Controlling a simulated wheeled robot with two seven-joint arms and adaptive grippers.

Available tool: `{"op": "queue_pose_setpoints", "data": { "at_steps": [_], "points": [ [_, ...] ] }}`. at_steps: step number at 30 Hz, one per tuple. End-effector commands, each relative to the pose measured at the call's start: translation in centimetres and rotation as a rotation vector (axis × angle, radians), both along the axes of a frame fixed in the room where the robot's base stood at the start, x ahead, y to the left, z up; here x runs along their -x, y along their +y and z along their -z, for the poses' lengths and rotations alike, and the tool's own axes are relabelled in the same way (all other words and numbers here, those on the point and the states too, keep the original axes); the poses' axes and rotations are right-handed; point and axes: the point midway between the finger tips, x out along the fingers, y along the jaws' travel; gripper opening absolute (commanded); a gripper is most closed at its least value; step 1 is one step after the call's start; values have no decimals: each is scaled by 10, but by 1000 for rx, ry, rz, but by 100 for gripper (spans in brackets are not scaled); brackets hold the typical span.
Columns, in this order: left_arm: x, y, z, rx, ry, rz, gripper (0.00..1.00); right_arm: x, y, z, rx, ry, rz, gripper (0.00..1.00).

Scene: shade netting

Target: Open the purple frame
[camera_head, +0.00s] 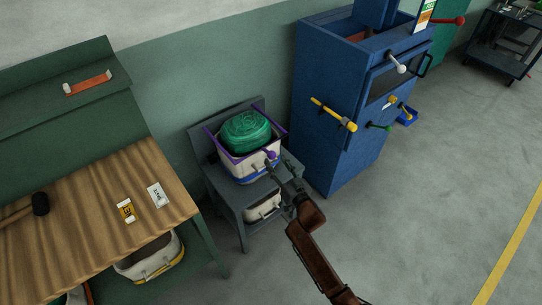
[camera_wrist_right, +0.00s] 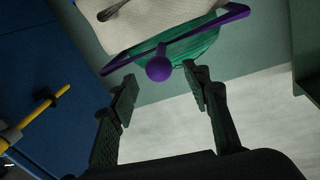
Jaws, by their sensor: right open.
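The purple frame (camera_head: 224,153) runs around the top rim of a white bin (camera_head: 240,168) on a small grey stand. A green bundle (camera_head: 246,131) sits inside it and rises above the rim. A round purple knob (camera_head: 271,155) is on the frame's front right side. In the right wrist view the frame (camera_wrist_right: 205,29) is a slanted bar with the knob (camera_wrist_right: 158,69) on it. My right gripper (camera_head: 279,168) is open and empty just in front of the knob. Its fingers (camera_wrist_right: 160,88) stand either side of the knob's line, seemingly short of it. My left gripper is out of view.
A blue cabinet (camera_head: 318,140) with a yellow handle (camera_head: 333,114) sticking out stands close to the right. A wooden-topped bench (camera_head: 90,215) is at the left. Another white bin (camera_head: 262,207) is on the stand's lower shelf. The floor at the right is open.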

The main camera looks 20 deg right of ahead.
Motion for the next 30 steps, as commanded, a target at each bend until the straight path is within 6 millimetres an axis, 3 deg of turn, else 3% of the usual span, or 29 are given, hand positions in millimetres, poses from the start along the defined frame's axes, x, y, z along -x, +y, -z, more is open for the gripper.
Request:
{"op": "queue_pose_setpoints", "data": {
  "at_steps": [6, 12, 22, 30],
  "points": [
    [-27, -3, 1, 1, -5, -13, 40, -32, 5, 4, 0, 3, 0, 44],
    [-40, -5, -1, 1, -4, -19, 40, -47, 7, 3, 1, 3, 0, 44],
    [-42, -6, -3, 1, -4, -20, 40, -50, 8, 1, 0, 3, 0, 43],
    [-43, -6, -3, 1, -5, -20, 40, -50, 7, 2, 1, 3, 0, 25]
  ]
}}
